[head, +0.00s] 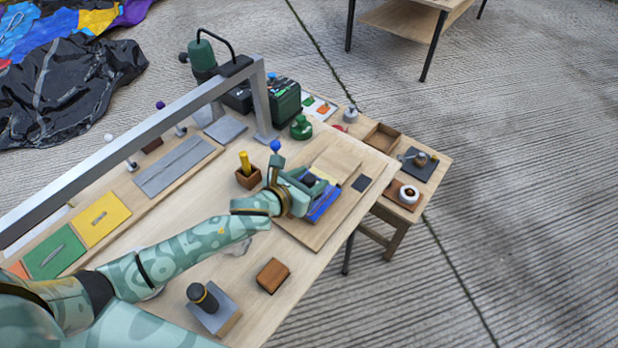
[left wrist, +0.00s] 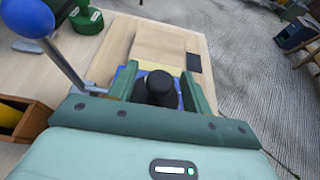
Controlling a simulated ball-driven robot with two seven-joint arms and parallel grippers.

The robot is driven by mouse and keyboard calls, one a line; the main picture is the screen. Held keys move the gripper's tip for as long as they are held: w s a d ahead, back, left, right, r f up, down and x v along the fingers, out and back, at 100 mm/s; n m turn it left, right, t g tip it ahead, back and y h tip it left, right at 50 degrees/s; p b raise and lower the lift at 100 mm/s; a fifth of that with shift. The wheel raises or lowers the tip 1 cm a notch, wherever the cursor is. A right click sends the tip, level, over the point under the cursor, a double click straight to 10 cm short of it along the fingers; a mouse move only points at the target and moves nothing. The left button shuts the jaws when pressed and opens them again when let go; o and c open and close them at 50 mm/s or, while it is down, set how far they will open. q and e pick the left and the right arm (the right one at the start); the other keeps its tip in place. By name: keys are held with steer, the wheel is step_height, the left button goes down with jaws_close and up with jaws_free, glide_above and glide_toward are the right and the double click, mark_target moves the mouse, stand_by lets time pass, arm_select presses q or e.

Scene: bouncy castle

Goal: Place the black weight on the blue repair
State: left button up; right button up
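The black weight (left wrist: 160,89) shows in the left wrist view as a dark knobbed piece between the two green fingers of my left gripper (left wrist: 162,88). In the head view my left gripper (head: 312,184) is over the blue repair (head: 323,205), which lies on a wooden board and is partly hidden by the gripper. Blue also shows beside the fingers in the left wrist view. I cannot tell whether the fingers touch the weight or whether its underside rests on the blue. My right gripper is out of view.
A wooden box with a yellow piece (head: 248,178) and a blue-knobbed stick (head: 275,147) stand close by my left gripper. A black gold-banded cylinder (head: 203,297) on a grey block and a brown block (head: 272,275) are nearer. A metal beam (head: 130,150) spans the table.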

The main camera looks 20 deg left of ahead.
arm_select(q)
steer(key=shift+r, duration=0.2)
steer(key=p+v, duration=0.3)
steer(key=v, duration=0.9)
steer(key=shift+p, duration=0.35)
